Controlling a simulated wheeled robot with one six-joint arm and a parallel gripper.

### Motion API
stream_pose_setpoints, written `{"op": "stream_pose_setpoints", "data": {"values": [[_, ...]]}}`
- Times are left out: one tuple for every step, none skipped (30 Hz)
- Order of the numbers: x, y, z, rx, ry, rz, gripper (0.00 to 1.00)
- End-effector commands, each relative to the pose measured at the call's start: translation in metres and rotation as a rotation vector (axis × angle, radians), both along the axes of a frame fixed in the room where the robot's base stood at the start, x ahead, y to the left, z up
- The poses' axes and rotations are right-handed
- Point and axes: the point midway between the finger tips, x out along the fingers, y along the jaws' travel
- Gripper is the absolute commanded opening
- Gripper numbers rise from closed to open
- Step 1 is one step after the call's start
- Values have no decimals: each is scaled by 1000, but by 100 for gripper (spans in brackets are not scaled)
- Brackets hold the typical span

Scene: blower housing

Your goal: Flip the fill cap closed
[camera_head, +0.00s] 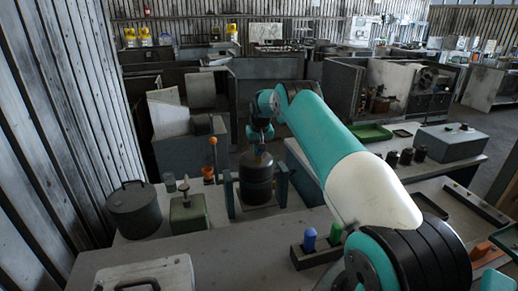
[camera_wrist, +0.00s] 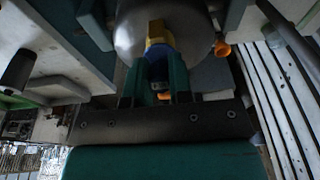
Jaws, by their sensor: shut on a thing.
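A dark, upright cylindrical housing (camera_head: 257,182) stands on the bench between green side posts in the head view. My gripper (camera_head: 261,148) reaches down to its top there, and its fingertips are too small to make out. In the wrist view the rounded grey top of the housing (camera_wrist: 195,30) fills the upper middle. A yellow piece (camera_wrist: 157,32) with a blue part below it stands out against it; it may be the fill cap. My green gripper fingers (camera_wrist: 160,68) are shut on this piece. Its hinge and how far it is turned are hidden.
Left of the housing stand an orange cup (camera_head: 207,172), a green block with a knob (camera_head: 188,213) and a dark lidded pot (camera_head: 134,209). A holder with blue and green pieces (camera_head: 312,251) is at the front. Bare bench (camera_head: 235,250) shows front left.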

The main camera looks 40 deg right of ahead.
Motion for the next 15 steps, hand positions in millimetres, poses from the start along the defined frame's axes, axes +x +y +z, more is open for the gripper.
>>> {"op": "stream_pose_setpoints", "data": {"values": [[-1,0,-2,0,2,-1,0],[-1,0,-2,0,2,-1,0],[-1,0,-2,0,2,-1,0],[-1,0,-2,0,2,-1,22],[-1,0,-2,1,3,-1,29],[-1,0,-2,1,3,-1,38],[-1,0,-2,1,2,-1,45],[-1,0,-2,1,2,-1,46],[-1,0,-2,1,2,-1,46],[-1,0,-2,1,2,-1,46],[-1,0,-1,1,2,0,46],[-1,0,-1,1,2,0,46],[0,0,-1,1,2,0,46],[0,0,-1,0,1,0,46],[0,0,-1,0,1,0,46]]}}
